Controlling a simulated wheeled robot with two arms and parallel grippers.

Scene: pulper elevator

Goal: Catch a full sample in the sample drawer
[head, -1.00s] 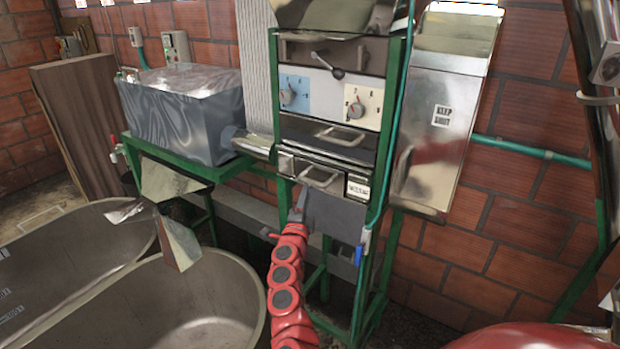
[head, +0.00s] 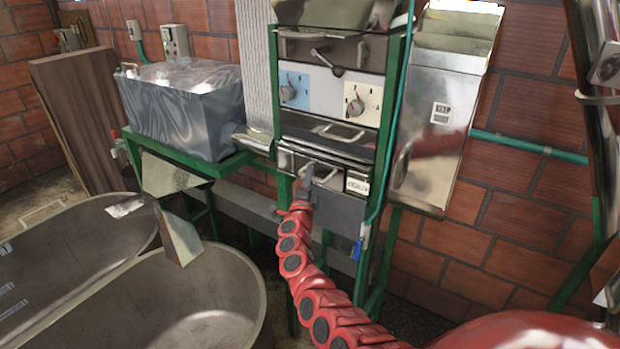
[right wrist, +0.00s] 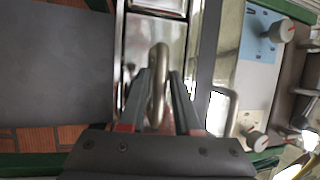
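The green-framed machine has a lower steel drawer (head: 287,163) with a bar handle and a small white label too blurred to read. Above it is another drawer front with its own handle (head: 340,134). I cannot tell from the labels which is the sample drawer. My right gripper (head: 308,179) is at the lower drawer's handle. In the right wrist view the fingers of the right gripper (right wrist: 160,90) stand apart, on either side of the bar handle (right wrist: 158,72). A gap shows beside the bar, so they are not clamped on it. My left gripper is not in view.
Two dial knobs (head: 354,106) and a small lever (head: 327,61) sit above the drawers. A dark grey plate (head: 338,215) hangs below the lower drawer. A steel cabinet (head: 432,135) stands right, a grey tank (head: 185,108) left, and large tubs (head: 195,300) front left.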

